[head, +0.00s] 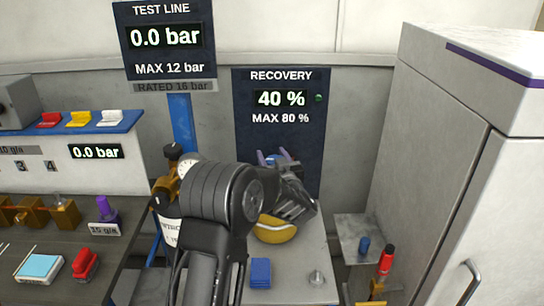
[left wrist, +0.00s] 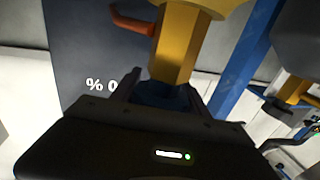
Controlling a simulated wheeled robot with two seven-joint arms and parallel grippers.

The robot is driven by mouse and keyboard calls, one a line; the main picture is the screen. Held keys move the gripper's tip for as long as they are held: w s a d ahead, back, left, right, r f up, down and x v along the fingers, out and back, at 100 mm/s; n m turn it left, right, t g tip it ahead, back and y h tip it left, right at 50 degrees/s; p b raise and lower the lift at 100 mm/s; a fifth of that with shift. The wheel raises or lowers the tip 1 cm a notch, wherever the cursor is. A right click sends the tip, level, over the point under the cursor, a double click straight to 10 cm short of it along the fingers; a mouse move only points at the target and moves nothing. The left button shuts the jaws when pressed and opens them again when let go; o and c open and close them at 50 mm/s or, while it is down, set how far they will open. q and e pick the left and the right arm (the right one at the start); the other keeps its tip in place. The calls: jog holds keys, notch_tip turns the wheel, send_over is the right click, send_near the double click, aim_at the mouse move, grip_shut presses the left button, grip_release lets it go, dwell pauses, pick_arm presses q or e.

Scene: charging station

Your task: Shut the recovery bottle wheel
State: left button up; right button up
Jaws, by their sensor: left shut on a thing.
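The yellow recovery bottle (head: 274,230) stands on the light bench top below the RECOVERY panel (head: 278,135), which reads 40 %. My left gripper (head: 272,160) is at the top of the bottle and hides most of its valve. In the left wrist view, which is upside down, the fingers of my left gripper (left wrist: 160,92) are closed around a blue wheel (left wrist: 160,95) at the end of the yellow valve neck (left wrist: 175,50). An orange-red part (left wrist: 130,22) sticks out from the neck's side. The wheel's turn position cannot be told. My right gripper is not in view.
A blue post (head: 181,122) carries the TEST LINE sign (head: 163,40) to the left. A grey cabinet (head: 440,150) stands at the right. A blue block (head: 260,272) lies on the bench in front of the bottle. A red-topped item (head: 386,258) stands near the cabinet.

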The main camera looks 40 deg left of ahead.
pick_arm(q)
jog(key=c, duration=0.7)
jog(key=shift+o, duration=0.2)
